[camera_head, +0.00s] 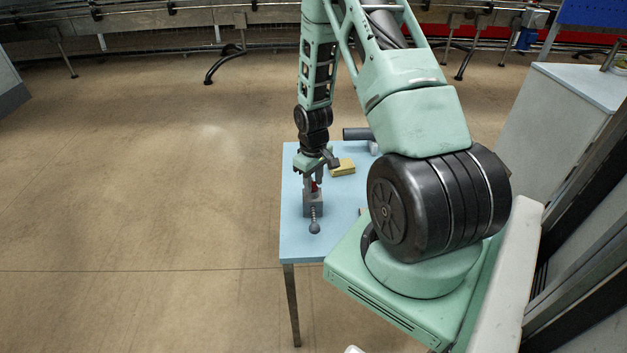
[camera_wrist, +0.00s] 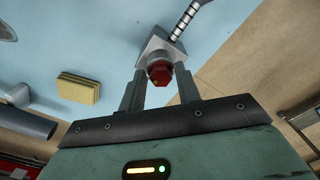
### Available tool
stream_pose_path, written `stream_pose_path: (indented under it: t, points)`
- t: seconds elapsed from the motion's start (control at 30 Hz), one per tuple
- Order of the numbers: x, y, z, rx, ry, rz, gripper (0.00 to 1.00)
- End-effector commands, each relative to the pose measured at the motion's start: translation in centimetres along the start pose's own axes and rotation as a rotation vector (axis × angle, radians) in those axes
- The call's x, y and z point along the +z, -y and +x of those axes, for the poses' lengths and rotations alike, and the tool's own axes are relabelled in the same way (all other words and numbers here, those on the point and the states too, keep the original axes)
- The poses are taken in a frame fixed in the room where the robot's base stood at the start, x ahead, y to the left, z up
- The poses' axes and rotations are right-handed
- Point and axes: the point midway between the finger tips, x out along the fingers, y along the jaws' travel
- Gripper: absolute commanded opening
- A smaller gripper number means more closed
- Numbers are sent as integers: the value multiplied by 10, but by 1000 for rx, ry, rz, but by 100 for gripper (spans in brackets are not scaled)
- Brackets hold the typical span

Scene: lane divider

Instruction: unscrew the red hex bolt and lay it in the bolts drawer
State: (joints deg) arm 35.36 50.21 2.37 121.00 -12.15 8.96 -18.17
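The red hex bolt (camera_wrist: 160,73) shows its head between the two fingers of my gripper (camera_wrist: 160,80) in the wrist view. It sits at a grey block (camera_wrist: 155,48) on the light blue table. In the head view my gripper (camera_head: 314,182) points down over the grey block (camera_head: 313,209), with a bit of red between the fingers. The fingers flank the bolt head closely; whether they touch it is not clear. The bolt's shank is hidden. I cannot make out a bolts drawer in either view.
The light blue table (camera_head: 296,240) carries a yellow block (camera_head: 342,167) and a dark grey cylinder (camera_head: 357,134) beyond my gripper. A ribbed rod with a ball end (camera_head: 314,227) sticks out from the grey block. Open floor lies left. A pale cabinet (camera_head: 560,120) stands right.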

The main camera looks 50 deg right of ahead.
Motion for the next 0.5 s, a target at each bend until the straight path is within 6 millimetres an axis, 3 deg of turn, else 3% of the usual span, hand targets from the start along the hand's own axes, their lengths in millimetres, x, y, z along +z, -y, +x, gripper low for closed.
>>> stream_pose_path:
  t: [0.5]
  points:
    - [0, 1, 0, 0, 0, 192, 33]
